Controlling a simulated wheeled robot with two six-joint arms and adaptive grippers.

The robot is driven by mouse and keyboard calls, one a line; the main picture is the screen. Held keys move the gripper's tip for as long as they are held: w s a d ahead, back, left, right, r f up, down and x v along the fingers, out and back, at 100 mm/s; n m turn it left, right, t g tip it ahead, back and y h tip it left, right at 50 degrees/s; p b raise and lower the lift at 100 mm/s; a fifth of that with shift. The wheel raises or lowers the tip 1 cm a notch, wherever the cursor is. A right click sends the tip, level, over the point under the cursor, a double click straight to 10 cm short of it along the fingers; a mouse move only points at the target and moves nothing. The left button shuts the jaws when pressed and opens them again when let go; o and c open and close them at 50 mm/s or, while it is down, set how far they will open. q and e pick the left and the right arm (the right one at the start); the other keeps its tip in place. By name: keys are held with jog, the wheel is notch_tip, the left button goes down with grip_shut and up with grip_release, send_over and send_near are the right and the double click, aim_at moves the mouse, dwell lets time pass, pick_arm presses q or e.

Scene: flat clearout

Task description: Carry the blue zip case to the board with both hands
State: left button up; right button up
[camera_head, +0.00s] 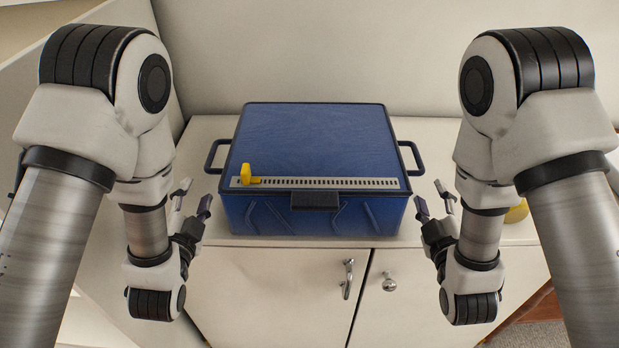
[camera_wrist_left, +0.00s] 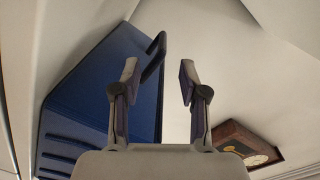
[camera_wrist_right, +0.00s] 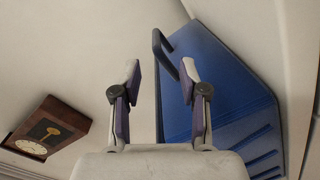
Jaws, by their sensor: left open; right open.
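The blue zip case (camera_head: 312,140) sits closed on a white cabinet top, with a grey toothed strip (camera_head: 330,184) and a yellow slider (camera_head: 246,173) at the strip's left end. Dark loop handles stick out at its left side (camera_head: 214,156) and right side (camera_head: 411,157). My left gripper (camera_head: 193,197) is open and empty, just short of the left handle; in the left wrist view that handle (camera_wrist_left: 155,56) shows beyond the fingertips. My right gripper (camera_head: 431,197) is open and empty, short of the right handle, also seen in the right wrist view (camera_wrist_right: 164,54). I see no board.
A yellow object (camera_head: 517,212) is partly hidden behind my right arm. A brown clock-like box shows in the left wrist view (camera_wrist_left: 236,137) and right wrist view (camera_wrist_right: 66,122).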

aim_at(216, 143)
pick_arm(q)
jog(key=shift+w+d+f+t+b, duration=0.25)
jog(key=shift+f+t+b, duration=0.1)
jog(key=shift+b, duration=0.15)
pick_arm(e)
jog(key=shift+w+a+f, duration=0.15)
jog(key=shift+w+f, duration=0.1)
jog(key=shift+f, duration=0.1)
pick_arm(q)
jog(key=shift+s+d+r, duration=0.1)
jog(key=shift+d+r, duration=0.1)
jog(key=shift+r, duration=0.4)
pick_arm(e)
jog(key=shift+s+r+t, duration=0.1)
jog(key=shift+r+t, duration=0.2)
jog(key=shift+r, duration=0.25)
pick_arm(q)
jog(key=shift+a+f, duration=0.1)
jog(key=shift+a, duration=0.05)
pick_arm(e)
jog(key=shift+w+f, duration=0.1)
jog(key=shift+w, duration=0.1)
pick_arm(q)
jog(key=w, duration=1.2)
jog(key=shift+w, duration=0.1)
pick_arm(e)
jog(key=w, duration=1.1)
jog(key=shift+w, duration=0.4)
